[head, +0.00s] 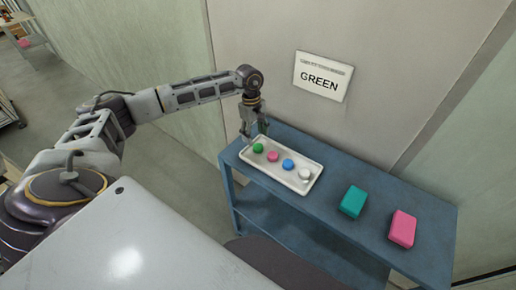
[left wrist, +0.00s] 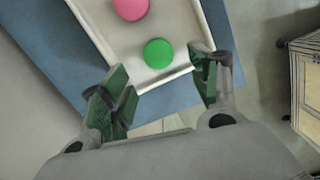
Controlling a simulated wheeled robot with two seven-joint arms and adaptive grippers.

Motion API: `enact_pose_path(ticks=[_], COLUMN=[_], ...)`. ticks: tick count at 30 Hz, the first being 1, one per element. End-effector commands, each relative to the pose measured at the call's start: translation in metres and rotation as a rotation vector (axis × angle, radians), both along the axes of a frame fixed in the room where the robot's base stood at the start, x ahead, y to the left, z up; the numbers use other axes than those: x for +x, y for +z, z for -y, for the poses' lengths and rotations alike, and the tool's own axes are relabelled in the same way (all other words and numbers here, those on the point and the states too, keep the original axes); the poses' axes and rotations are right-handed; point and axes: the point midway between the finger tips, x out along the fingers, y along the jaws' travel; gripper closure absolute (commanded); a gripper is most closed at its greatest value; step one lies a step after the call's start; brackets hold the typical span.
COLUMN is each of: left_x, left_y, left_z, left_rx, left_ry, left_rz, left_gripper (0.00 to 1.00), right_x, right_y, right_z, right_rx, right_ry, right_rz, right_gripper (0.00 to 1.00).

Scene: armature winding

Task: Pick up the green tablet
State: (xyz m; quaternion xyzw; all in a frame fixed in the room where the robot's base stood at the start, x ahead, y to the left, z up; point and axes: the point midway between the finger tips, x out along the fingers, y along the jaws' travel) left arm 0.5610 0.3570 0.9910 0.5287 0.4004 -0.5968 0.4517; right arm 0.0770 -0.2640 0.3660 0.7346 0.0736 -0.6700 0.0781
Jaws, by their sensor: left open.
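The green tablet (head: 258,148) is a round disc at the far-left end of a white tray (head: 284,178) on the blue table. It also shows in the left wrist view (left wrist: 158,53), in the tray just beyond my fingers. My left gripper (head: 254,132) is above that end of the tray. In the left wrist view its two green-padded fingers (left wrist: 160,92) are spread wide with nothing between them, and the tablet is apart from them. A pink tablet (head: 273,156), a blue tablet (head: 289,164) and a white tablet (head: 305,174) lie in a row in the same tray. My right gripper is not seen.
A teal box (head: 353,201) and a pink box (head: 402,229) stand on the blue table (head: 325,216) to the right of the tray. A sign reading GREEN (head: 322,77) is on the wall behind. The table has bare room between tray and boxes.

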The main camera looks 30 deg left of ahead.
Motion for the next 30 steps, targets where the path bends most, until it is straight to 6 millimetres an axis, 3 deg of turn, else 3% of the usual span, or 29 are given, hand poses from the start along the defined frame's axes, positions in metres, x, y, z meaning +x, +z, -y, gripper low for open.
enact_pose_path(ticks=[8,22,30], left_x=[-0.001,-0.004,-0.004], left_y=[-0.005,-0.046,-0.050], left_z=[0.003,0.014,0.014], left_rx=[-0.001,-0.001,0.000], left_ry=[0.000,0.000,0.000], left_rz=[-0.001,0.000,0.000], left_gripper=[0.38,0.38,0.38], right_x=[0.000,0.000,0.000], right_y=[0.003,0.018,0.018], right_z=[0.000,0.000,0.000], right_rx=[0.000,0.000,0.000], right_ry=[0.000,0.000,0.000], right_rz=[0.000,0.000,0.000], right_gripper=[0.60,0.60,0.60])
